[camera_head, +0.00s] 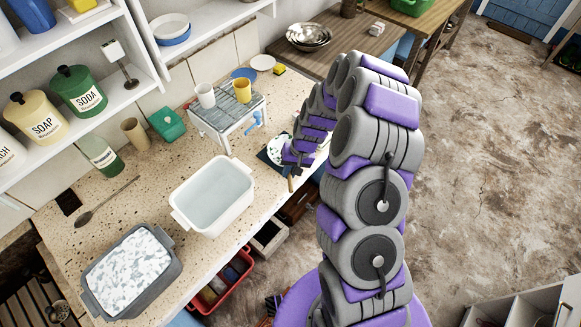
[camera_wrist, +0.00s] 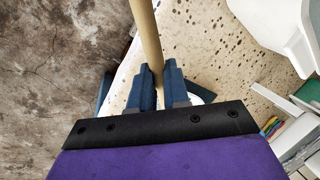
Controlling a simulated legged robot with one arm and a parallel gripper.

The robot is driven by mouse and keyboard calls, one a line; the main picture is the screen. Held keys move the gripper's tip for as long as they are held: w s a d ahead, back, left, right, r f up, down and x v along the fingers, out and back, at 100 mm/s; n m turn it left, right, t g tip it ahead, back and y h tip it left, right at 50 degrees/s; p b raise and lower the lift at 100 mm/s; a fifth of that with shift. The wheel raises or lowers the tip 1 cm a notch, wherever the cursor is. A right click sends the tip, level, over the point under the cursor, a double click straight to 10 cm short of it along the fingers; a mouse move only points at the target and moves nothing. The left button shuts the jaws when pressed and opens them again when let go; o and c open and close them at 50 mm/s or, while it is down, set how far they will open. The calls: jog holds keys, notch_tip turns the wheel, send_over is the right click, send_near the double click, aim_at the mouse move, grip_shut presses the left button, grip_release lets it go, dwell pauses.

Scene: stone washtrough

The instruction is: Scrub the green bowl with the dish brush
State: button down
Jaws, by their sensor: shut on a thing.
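My gripper (camera_wrist: 155,85) is shut on a tan wooden handle (camera_wrist: 146,30), which looks like the dish brush's. The brush head is hidden. In the head view my gripper (camera_head: 290,172) is low over the front edge of the speckled counter.
A white basin of water (camera_head: 246,205) and a grey tub of foamy water (camera_head: 88,288) stand left on the counter. A small rack (camera_head: 222,119) with two cups is behind my gripper. Soap and soda jars line the shelf. Open floor lies right.

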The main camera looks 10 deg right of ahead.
jog(key=shift+w+d+b, duration=0.15)
jog(key=shift+w+b, duration=0.05)
jog(key=shift+w, duration=0.75)
jog(key=shift+w+d+b, duration=0.1)
jog(key=shift+w+b, duration=0.1)
jog(key=shift+w, duration=0.7)
jog(key=shift+s, duration=0.1)
jog(key=shift+s+a+r+p, duration=0.1)
jog(key=shift+s+p, duration=0.25)
jog(key=shift+s, duration=0.35)
jog(key=shift+s+a+p, duration=0.2)
jog(key=shift+s+p, duration=0.1)
jog(key=shift+s, duration=0.8)
jog(key=shift+w+d+b, duration=0.15)
jog(key=shift+w+b, duration=0.1)
jog(key=shift+w, duration=0.75)
jog(key=shift+w+d+b, duration=0.15)
jog(key=shift+w+b, duration=0.05)
jog(key=shift+w, duration=0.75)
jog(key=shift+r+p, duration=1.4)
jog(key=shift+r, duration=2.1)
